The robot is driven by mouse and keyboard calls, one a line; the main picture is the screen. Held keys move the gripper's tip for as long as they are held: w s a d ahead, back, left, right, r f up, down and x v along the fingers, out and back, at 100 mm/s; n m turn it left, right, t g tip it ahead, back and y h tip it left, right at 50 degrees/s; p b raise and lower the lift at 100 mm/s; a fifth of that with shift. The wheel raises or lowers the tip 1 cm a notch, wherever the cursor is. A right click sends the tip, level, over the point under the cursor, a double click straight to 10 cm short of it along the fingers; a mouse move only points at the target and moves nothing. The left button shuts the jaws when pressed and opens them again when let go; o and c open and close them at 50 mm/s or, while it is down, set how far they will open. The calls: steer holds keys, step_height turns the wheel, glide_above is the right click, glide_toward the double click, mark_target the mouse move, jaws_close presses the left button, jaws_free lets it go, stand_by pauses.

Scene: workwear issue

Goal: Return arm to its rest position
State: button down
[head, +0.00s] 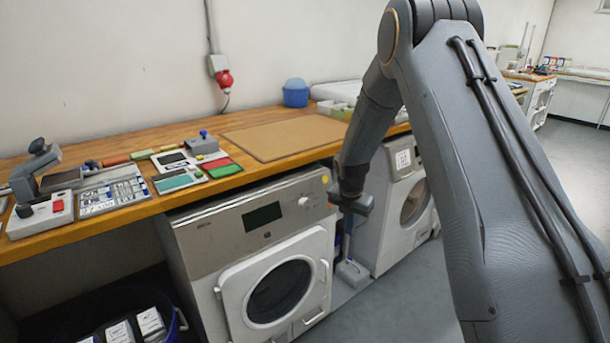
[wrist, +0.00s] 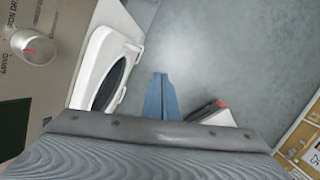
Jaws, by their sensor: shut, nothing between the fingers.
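My arm comes down from the top right of the head view, and its wrist hangs in front of the counter between the two white machines. My gripper (wrist: 160,80) shows in the wrist view as two blue fingers pressed together, pointing at the grey floor. It is shut and empty. In the head view the gripper is low beside the near machine's right edge, and its fingertips are hard to make out there. The near washing machine (head: 205,235) is to its left, with its round door shut; the door also shows in the wrist view (wrist: 95,62).
A second machine (head: 385,225) stands to the right of my wrist. The wooden counter (head: 120,216) above carries a brown board (head: 285,137), a blue tub (head: 295,93) and small devices. A dark bin (head: 175,325) with white packs is lower left. Floor at right is clear.

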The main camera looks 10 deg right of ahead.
steer(key=s+a+r+m, duration=0.1)
steer(key=s+r+m, duration=0.3)
steer(key=s+m, duration=0.5)
steer(key=s+a+r+m+g, duration=0.1)
steer(key=s+r+m, duration=0.3)
steer(key=s+m, duration=0.5)
steer(key=s+a+r+m+g+y, duration=0.1)
steer(key=s+r+m, duration=0.4)
steer(key=s+m, duration=0.5)
steer(key=s, duration=0.8)
steer(key=shift+s, duration=0.35)
